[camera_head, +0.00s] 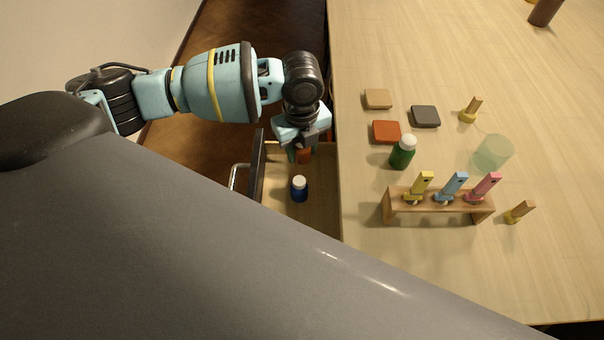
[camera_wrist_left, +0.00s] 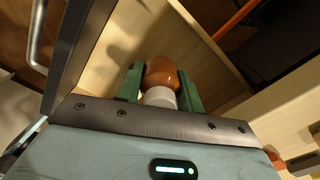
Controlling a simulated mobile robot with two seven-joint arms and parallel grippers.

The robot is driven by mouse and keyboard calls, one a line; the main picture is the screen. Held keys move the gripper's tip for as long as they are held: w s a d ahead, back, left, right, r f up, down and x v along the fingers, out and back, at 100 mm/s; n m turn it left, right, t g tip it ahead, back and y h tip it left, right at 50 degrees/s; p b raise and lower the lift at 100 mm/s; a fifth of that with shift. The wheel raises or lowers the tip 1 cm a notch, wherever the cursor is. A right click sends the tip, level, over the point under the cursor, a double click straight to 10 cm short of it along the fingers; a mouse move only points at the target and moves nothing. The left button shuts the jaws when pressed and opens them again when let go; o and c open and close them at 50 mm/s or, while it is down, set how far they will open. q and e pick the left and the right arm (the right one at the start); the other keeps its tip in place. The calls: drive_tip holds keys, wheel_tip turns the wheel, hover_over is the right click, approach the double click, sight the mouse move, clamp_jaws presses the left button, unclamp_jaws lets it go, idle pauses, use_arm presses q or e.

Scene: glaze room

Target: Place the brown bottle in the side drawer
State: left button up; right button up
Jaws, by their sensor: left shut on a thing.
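My left gripper (camera_head: 302,148) reaches down into the open side drawer (camera_head: 318,215). It is shut on the brown bottle (camera_head: 304,155), which is mostly hidden beneath the gripper in the head view. In the left wrist view the brown bottle (camera_wrist_left: 161,73) sits between the two green fingers (camera_wrist_left: 160,90), with its white cap towards the wrist. The drawer's wooden floor (camera_wrist_left: 150,30) lies beyond it; I cannot tell whether the bottle touches it. A blue bottle (camera_head: 299,189) with a white cap stands in the drawer. My right gripper is not in view.
The table (camera_head: 400,275) is right of the drawer. On it are a green bottle (camera_head: 403,153), a wooden rack (camera_head: 440,207) with coloured brushes, a translucent green cup (camera_head: 494,153) and several tiles. The drawer's dark front and handle (camera_head: 236,180) are on the left.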

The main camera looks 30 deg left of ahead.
sight(302, 174)
use_arm(q)
drive_tip(key=shift+f, duration=3.45)
drive_tip(key=shift+f, duration=0.2)
drive_tip(key=o, duration=1)
drive_tip(key=shift+r, duration=0.15)
wheel_tip(302, 174, up, 12)
drive_tip(key=shift+r+p, duration=0.1)
drive_tip(key=shift+p, duration=0.25)
